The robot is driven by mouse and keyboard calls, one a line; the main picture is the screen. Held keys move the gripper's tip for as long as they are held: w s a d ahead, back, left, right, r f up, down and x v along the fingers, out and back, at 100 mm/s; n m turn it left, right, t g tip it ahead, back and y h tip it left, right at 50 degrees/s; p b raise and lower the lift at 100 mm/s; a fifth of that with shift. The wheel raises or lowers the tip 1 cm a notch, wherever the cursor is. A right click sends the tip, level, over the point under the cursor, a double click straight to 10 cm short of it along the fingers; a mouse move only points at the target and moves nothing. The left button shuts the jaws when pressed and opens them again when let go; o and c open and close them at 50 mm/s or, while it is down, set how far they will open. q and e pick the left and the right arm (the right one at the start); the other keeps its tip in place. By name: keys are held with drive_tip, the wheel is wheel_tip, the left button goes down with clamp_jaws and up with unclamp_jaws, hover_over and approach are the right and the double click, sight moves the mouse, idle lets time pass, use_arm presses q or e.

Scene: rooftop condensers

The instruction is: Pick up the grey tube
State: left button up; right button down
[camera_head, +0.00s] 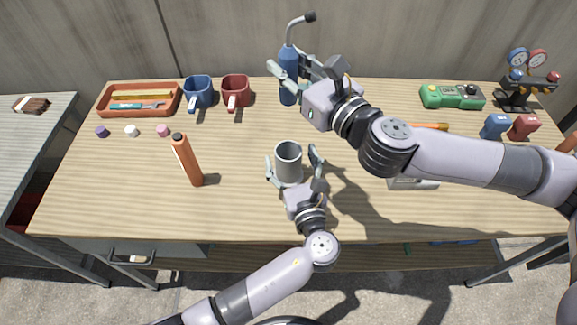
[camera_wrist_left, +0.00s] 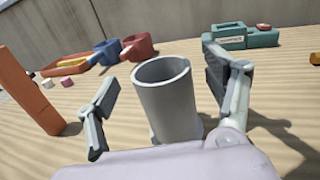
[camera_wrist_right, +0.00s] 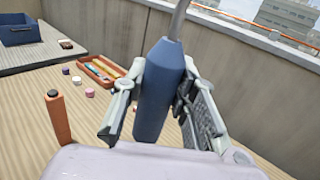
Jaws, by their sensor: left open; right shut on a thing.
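The grey tube (camera_head: 288,160) is a hollow, open-topped cylinder standing upright near the table's middle. My left gripper (camera_head: 293,168) is open, with one finger on each side of the tube. In the left wrist view the tube (camera_wrist_left: 168,100) stands between the spread fingers (camera_wrist_left: 165,105), with gaps on both sides; its lower end is partly hidden by my gripper. My right gripper (camera_head: 303,70) is shut on a blue torch (camera_head: 288,88) with a bent grey nozzle. The torch (camera_wrist_right: 158,90) also shows between the fingers in the right wrist view.
An orange cylinder (camera_head: 187,160) stands left of the tube. Behind it are small caps (camera_head: 132,131), an orange tray (camera_head: 139,99), a blue mug (camera_head: 198,92) and a red mug (camera_head: 235,92). A green meter (camera_head: 452,96) and gauges (camera_head: 527,80) are at right. My right arm covers part of the table.

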sight(285, 142)
use_arm(q)
drive_tip(key=shift+x, duration=1.55)
drive_tip(key=shift+f, duration=0.1)
drive_tip(key=shift+s, duration=0.1)
drive_tip(key=shift+c, duration=0.2)
drive_tip(key=c, duration=1.6)
